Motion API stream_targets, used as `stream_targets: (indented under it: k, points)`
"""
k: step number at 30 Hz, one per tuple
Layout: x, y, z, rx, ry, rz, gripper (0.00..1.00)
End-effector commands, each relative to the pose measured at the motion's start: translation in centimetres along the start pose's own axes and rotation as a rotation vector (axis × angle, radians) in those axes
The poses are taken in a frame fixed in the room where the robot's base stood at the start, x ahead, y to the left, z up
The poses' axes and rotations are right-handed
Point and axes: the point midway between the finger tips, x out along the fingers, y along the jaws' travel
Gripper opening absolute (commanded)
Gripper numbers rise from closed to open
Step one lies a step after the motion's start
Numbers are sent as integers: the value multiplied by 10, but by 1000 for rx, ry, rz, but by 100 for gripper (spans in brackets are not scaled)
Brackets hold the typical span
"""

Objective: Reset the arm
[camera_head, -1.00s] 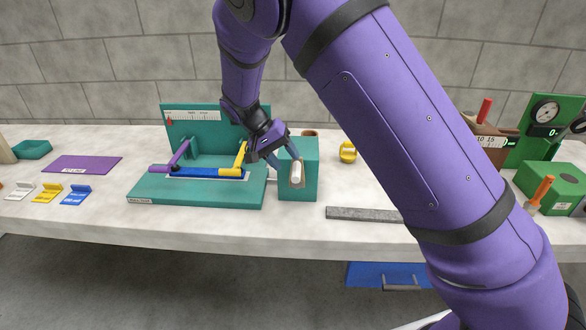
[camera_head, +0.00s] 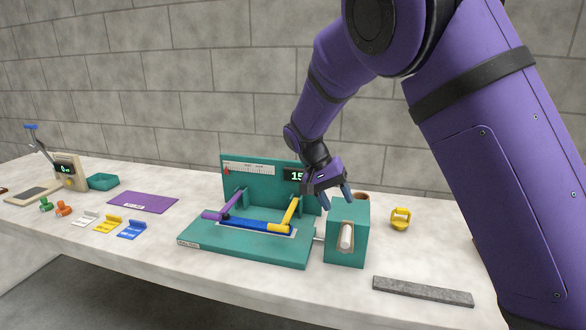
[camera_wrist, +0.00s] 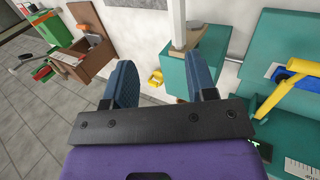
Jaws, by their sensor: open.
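My purple arm reaches in from the right in the head view. My gripper (camera_head: 334,194) is open and empty, above the teal box (camera_head: 346,252) with the white peg (camera_head: 346,236) in its front slot. In the wrist view the two blue-grey fingers (camera_wrist: 163,82) stand well apart, with bench surface showing between them. The teal box (camera_wrist: 199,72) and its white rod (camera_wrist: 177,22) show there beside the right finger.
Left of the box is a teal linkage stand (camera_head: 245,247) with purple, blue and yellow bars and a display. A yellow ring-shaped object (camera_head: 401,222) and a grey bar (camera_head: 422,291) lie to the right. Small coloured brackets (camera_head: 107,226) and a purple mat (camera_head: 143,202) lie left.

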Motion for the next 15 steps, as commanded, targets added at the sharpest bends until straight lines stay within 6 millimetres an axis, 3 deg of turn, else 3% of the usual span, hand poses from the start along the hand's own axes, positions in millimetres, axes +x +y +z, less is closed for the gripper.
stream_targets:
  k: [3,15]
  points:
    - [-10,39,8,-13,-16,-93,52]
    - [-34,149,58,-82,30,-359,52]
